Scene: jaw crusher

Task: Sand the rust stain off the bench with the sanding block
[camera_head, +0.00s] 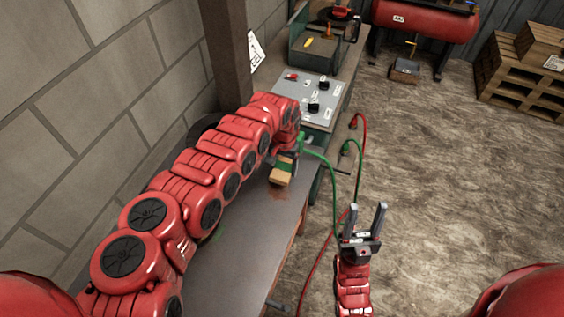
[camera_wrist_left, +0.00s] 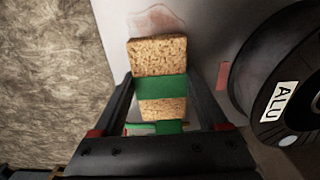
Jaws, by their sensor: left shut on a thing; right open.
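The sanding block (camera_head: 281,177) is tan and grainy with a green band. My left gripper (camera_head: 285,161) is shut on it over the bench (camera_head: 245,245). In the left wrist view the block (camera_wrist_left: 157,56) sits between the two dark fingers of the left gripper (camera_wrist_left: 160,88). The rust stain (camera_head: 279,193) is a faint reddish-brown patch on the grey bench top, just in front of the block. It also shows as a pale brownish patch (camera_wrist_left: 156,19) beyond the block's end. I cannot tell whether the block touches the bench. My right gripper (camera_head: 365,213) is open and empty, right of the bench.
A black round thing marked ALU (camera_wrist_left: 282,88) lies close beside the left gripper. A grey panel with knobs (camera_head: 313,100) and a dark bin (camera_head: 314,50) are behind. Green (camera_head: 336,180) and red (camera_head: 325,240) hoses run right of the bench. The floor to the right is open.

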